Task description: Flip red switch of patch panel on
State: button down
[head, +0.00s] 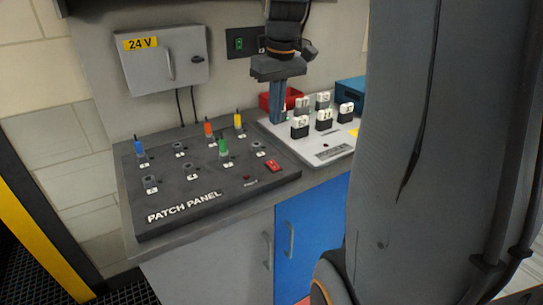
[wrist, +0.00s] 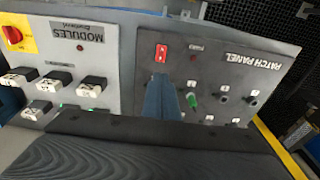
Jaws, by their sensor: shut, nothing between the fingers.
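The patch panel (head: 215,195) is a dark sloped box on the counter, and it also shows upside down in the wrist view (wrist: 228,72). Its red switch (head: 272,166) sits near the right edge. In the wrist view the red switch (wrist: 161,53) shows just beyond my fingertips, with a visible gap in the picture. My gripper (head: 277,121) points down with blue fingers shut and empty, above the back right of the panel. In the wrist view my gripper (wrist: 160,82) covers part of the panel near the switch. I cannot tell the switch's position.
Blue, orange, green and yellow plugs (head: 223,149) stand up from the panel among several sockets. A white modules board (head: 320,147) with black-and-white blocks adjoins on the right. A red bin (head: 270,100) and a grey 24 V box (head: 165,58) are behind.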

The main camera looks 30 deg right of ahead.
aim_at(271, 163)
jog(key=f+p, duration=0.1)
jog(key=f, duration=0.3)
jog(key=w+f+p, duration=0.1)
jog(key=f, duration=0.4)
jog(key=f+p, duration=0.1)
jog(key=f, duration=0.4)
jog(key=shift+w+a, duration=0.1)
jog(key=shift+w, duration=0.25)
